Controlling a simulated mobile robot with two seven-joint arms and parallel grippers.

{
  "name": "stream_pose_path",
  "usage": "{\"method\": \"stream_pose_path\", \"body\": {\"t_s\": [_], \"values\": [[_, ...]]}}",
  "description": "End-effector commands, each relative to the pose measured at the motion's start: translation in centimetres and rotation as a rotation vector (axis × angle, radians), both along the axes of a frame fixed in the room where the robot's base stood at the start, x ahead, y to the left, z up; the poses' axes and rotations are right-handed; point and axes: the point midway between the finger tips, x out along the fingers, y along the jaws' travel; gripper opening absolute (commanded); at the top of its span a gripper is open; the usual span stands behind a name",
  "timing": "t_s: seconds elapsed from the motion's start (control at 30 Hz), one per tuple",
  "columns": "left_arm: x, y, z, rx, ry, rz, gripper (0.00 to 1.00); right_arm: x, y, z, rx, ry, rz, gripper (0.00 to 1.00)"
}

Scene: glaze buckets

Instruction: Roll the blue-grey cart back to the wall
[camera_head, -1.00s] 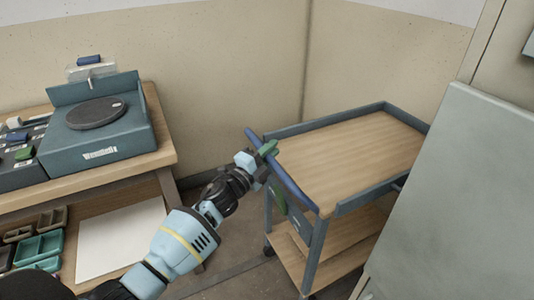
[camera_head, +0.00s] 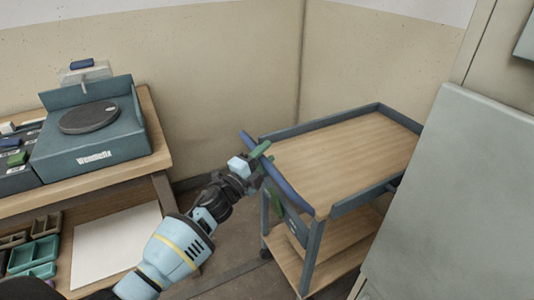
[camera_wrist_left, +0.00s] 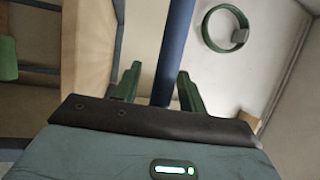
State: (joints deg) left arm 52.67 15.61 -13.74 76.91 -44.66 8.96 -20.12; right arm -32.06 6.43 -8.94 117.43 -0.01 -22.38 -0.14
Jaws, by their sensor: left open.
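The blue-grey cart (camera_head: 315,236) stands right of centre in the head view, close to the wall corner, with a wooden top and a lower wooden shelf. Its blue handle bar (camera_head: 291,187) runs along the near left end. My left gripper (camera_head: 262,156) is at the far part of that handle, with its green fingers open. In the left wrist view the handle (camera_wrist_left: 174,45) passes between the two open fingers (camera_wrist_left: 157,88); I cannot tell whether they touch it. My right gripper is not in view.
A wooden table (camera_head: 160,160) with a turntable device (camera_head: 92,140) and small trays stands at left. A pale grey cabinet (camera_head: 450,200) is close on the cart's right. Bare floor (camera_head: 225,245) lies between table and cart. The cart's top is empty.

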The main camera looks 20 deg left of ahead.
Motion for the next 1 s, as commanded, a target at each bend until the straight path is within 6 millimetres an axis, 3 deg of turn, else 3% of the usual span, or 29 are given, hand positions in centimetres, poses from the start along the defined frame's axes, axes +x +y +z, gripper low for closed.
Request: {"method": "stream_pose_path", "body": {"t_s": [0.43,1.0], "values": [[-5.7,1.8,-1.1,0.001,0.000,-0.001,0.41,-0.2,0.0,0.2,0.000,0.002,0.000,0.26],[-6.3,2.0,-1.1,0.000,-0.002,-0.001,0.41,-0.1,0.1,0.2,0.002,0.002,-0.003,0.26]]}}
